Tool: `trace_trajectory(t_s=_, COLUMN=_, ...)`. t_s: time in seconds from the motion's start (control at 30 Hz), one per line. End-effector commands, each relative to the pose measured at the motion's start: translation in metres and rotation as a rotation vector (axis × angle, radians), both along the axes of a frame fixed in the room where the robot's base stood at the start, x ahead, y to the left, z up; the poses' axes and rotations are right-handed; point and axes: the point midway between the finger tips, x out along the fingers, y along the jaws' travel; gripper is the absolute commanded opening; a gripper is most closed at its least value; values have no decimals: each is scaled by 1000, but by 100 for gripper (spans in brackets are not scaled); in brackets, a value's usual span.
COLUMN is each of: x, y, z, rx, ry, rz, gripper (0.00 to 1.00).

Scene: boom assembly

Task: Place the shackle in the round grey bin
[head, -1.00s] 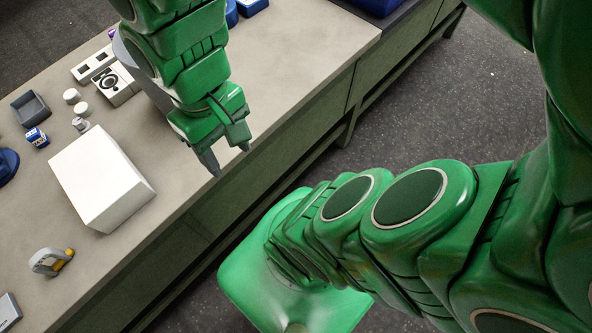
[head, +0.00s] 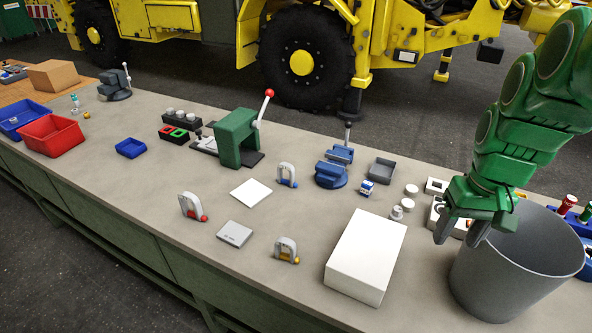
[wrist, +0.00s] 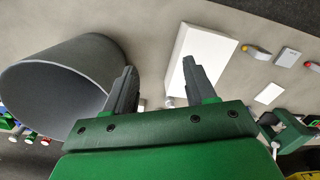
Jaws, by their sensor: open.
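Three shackle-like clamps with grey bows lie on the bench in the head view. The yellow-ended one also shows in the wrist view (wrist: 256,51). The round grey bin (head: 510,268) stands at the bench's right; its visible inside looks empty. It fills the left of the wrist view (wrist: 50,88). My gripper (head: 461,233) is open, pointing down by the bin's left rim, right of the clamps. Nothing is between its fingers in the wrist view (wrist: 158,75).
A white box (head: 366,256) stands between the bin and the clamps. A blue vise (head: 333,172), a green press (head: 238,138) and a grey tray (head: 382,170) stand behind. A flat grey block (head: 234,234) and white plate (head: 251,192) lie among the clamps. The bench's front left is clear.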

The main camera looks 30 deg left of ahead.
Motion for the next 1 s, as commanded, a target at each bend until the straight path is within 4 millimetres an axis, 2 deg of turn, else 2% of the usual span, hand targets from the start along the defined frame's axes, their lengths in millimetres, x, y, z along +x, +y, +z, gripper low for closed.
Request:
trace_trajectory(t_s=0.03, x=14, y=8, z=-1, rx=5, ry=-4, rz=25, gripper=55)
trace_trajectory(t_s=0.4, x=99, y=67, z=-7, rx=47, ry=-51, rz=205, gripper=55)
trace_trajectory(t_s=0.67, x=151, y=115, z=-19, rx=77, ry=-86, rz=336, gripper=55)
trace_trajectory(t_s=1.0, x=210, y=188, z=-42, rx=121, ry=-133, rz=514, gripper=55)
